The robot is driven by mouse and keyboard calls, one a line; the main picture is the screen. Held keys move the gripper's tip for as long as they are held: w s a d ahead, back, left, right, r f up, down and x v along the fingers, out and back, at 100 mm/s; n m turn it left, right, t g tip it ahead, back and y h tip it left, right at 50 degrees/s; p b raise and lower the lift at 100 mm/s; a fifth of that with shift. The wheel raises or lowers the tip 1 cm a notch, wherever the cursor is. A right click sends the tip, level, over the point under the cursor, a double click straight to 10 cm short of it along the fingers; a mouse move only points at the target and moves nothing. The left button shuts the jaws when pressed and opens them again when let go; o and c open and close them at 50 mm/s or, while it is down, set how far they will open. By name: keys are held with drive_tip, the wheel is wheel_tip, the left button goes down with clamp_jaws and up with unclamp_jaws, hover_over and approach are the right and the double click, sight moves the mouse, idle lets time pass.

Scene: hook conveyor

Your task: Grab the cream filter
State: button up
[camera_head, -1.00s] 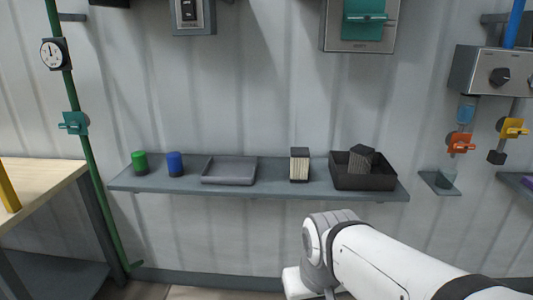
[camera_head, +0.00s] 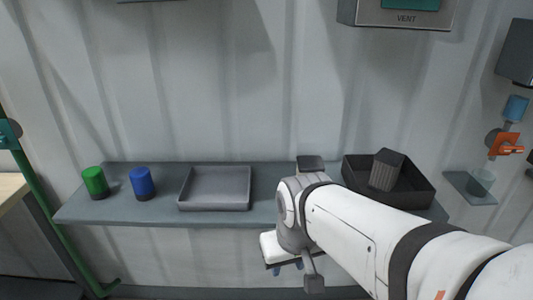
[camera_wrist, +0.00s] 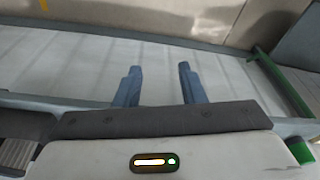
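The cream filter is mostly hidden behind my arm in the head view. Only its dark top (camera_head: 311,163) shows, on the wall shelf between the grey tray and the black bin. My gripper (camera_head: 286,268) hangs in front of the shelf and below its front edge, apart from the filter. In the wrist view, the two blue-grey fingers of my gripper (camera_wrist: 158,70) stand apart with nothing between them. I cannot make out the cream filter in the wrist view.
The shelf (camera_head: 110,213) also holds a green cylinder (camera_head: 95,182), a blue cylinder (camera_head: 142,183), an empty grey tray (camera_head: 215,202) and a black bin (camera_head: 415,199) with a dark grey filter (camera_head: 387,169) tilted inside. A small ledge (camera_head: 466,188) with a cup is at right.

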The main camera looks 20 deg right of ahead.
sight(309, 170)
drive_tip(key=shift+a, duration=0.1)
